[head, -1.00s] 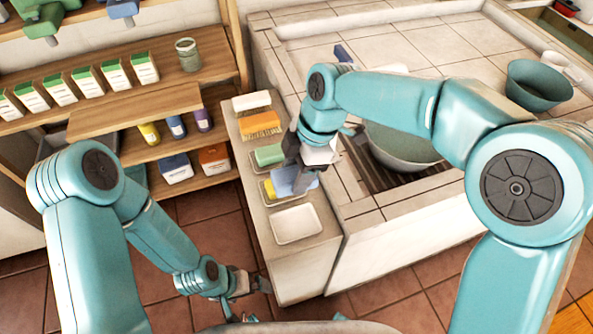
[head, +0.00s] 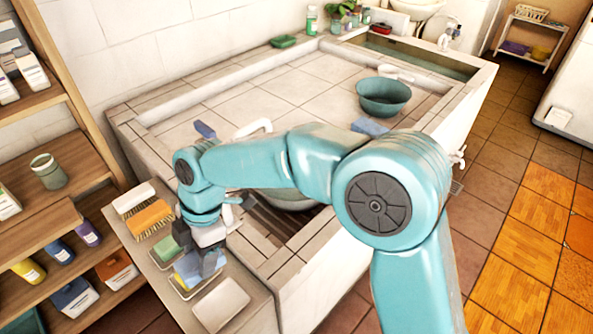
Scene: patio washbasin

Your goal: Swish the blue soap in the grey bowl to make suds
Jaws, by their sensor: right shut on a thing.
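The blue soap (head: 186,266) is at my right gripper (head: 207,264), low over a small dish with something yellow on the side shelf. My right gripper is shut on the blue soap; its fingers hide part of it. I cannot tell whether the soap still touches the dish. The grey bowl (head: 286,203) sits over a dark slatted opening in the washbasin, to the right of the gripper. My right arm hides most of the bowl. My left gripper is not in view.
A green soap (head: 165,247), an orange brush (head: 150,217) and a white tray (head: 222,304) line the side shelf. A teal bowl (head: 383,96) and a blue cloth (head: 370,126) are at the right of the tiled basin (head: 290,85). Wooden shelves stand at left.

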